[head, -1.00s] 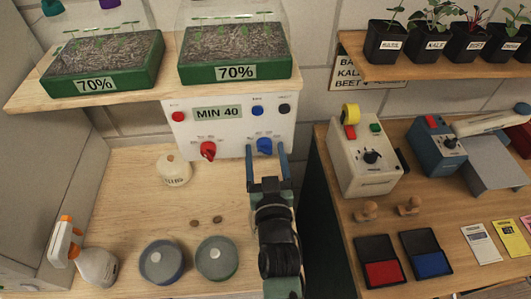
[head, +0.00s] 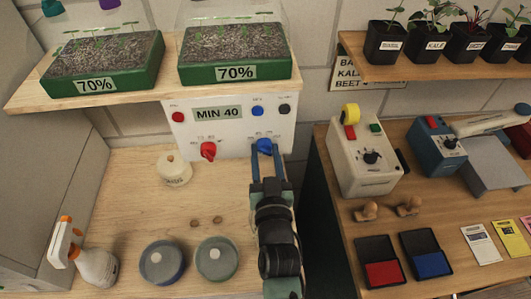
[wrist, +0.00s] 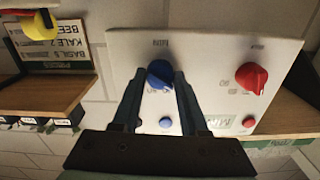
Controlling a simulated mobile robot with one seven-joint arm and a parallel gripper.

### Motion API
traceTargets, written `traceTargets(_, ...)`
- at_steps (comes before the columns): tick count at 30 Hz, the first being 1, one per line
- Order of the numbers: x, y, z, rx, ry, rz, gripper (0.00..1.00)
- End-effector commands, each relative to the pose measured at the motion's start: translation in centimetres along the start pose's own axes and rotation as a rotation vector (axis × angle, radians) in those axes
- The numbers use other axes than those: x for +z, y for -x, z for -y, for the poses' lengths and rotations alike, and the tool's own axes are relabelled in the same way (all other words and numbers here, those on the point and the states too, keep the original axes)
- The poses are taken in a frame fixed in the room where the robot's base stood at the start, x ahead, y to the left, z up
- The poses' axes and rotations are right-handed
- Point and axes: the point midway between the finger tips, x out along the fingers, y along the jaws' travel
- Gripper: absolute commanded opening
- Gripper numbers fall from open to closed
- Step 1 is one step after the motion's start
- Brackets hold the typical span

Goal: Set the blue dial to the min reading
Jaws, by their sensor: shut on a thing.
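The blue dial (head: 264,146) is on the lower right of a white control panel (head: 185,140). My gripper (head: 265,150) is at the dial with its fingers closed on the dial's sides. In the wrist view the blue dial (wrist: 160,74) sits between the two fingertips (wrist: 158,80), which cover part of its scale. The dial's pointer and exact setting cannot be read. The panel's label (head: 218,113) reads "MIN 40".
A red dial (head: 208,151) is left of the blue one, with small red, blue and black buttons above. A shelf with two seedling trays (head: 235,73) overhangs the panel.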

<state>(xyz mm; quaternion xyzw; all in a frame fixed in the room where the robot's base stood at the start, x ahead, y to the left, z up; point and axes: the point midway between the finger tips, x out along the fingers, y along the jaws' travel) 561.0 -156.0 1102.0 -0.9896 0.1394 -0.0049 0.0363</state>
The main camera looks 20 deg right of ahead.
Motion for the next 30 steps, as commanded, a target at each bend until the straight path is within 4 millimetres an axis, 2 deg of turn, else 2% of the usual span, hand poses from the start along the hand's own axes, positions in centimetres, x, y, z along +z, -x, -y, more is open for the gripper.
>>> traceTargets(18, -0.05, -0.01, -0.05, 0.001, -0.453, -0.001, 0.0)
traceTargets(30, -0.04, -0.01, -0.02, 0.0, -0.611, -0.001, 0.0)
